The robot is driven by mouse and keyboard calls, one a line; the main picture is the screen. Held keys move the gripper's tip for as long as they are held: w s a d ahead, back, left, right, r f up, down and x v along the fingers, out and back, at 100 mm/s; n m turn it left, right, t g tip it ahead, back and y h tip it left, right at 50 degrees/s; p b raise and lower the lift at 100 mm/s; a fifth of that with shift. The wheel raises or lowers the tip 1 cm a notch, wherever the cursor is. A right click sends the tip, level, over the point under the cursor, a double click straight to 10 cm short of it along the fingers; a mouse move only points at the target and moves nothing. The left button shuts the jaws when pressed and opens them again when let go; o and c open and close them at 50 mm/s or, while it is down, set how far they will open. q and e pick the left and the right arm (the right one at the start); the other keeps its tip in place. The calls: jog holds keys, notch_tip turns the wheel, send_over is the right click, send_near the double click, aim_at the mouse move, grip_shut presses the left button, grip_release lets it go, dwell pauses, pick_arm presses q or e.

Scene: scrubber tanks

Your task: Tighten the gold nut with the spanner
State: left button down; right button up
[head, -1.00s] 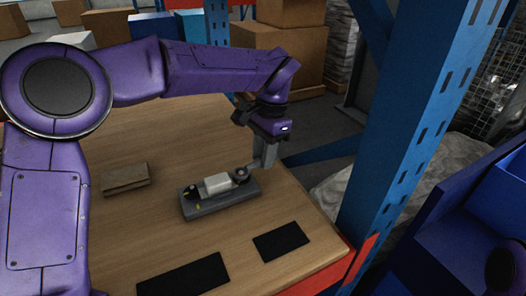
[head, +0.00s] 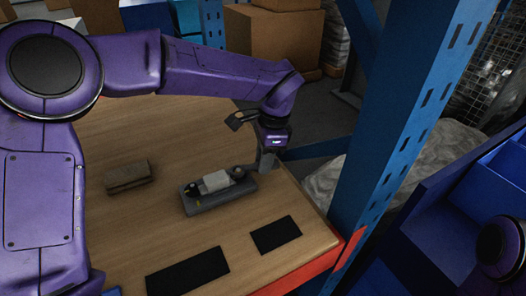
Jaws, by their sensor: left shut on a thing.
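A grey base plate (head: 207,207) lies on the wooden table, carrying a white block (head: 214,181) with dark fittings at both ends. My left gripper (head: 264,167) points down just beyond the plate's right end. It is shut on a small grey piece, apparently the spanner (head: 247,167), which reaches left to the dark fitting at the plate's right end. I cannot tell whether the spanner sits around a nut there. The gold nut cannot be made out clearly; a tiny yellowish spot shows near the plate's left end. My right gripper is not in view.
A brown block (head: 128,176) lies left of the plate. Two black mats (head: 188,271) (head: 276,234) lie near the front edge. A blue rack post (head: 400,130) rises close to the table's right corner. Cardboard boxes (head: 272,45) stand behind.

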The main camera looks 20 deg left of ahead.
pick_arm(q)
jog(key=shift+s+d+r+m+p, duration=0.1)
jog(key=shift+s+d+m+p, duration=0.2)
jog(key=shift+m+p, duration=0.35)
jog(key=shift+s+f+m+b, duration=0.2)
jog(key=shift+s+m+b, duration=0.05)
jog(key=shift+m+b, duration=0.15)
jog(key=shift+s+d+m+t+b, duration=0.15)
jog(key=shift+s+m+t+b, duration=0.35)
jog(key=shift+m, duration=0.65)
jog(key=shift+s+d+m, duration=0.1)
jog(key=shift+s+m, duration=0.65)
jog(key=shift+m, duration=0.35)
jog(key=shift+s+m+t, duration=0.3)
jog(key=shift+s+m, duration=0.4)
jog(key=shift+m, duration=0.7)
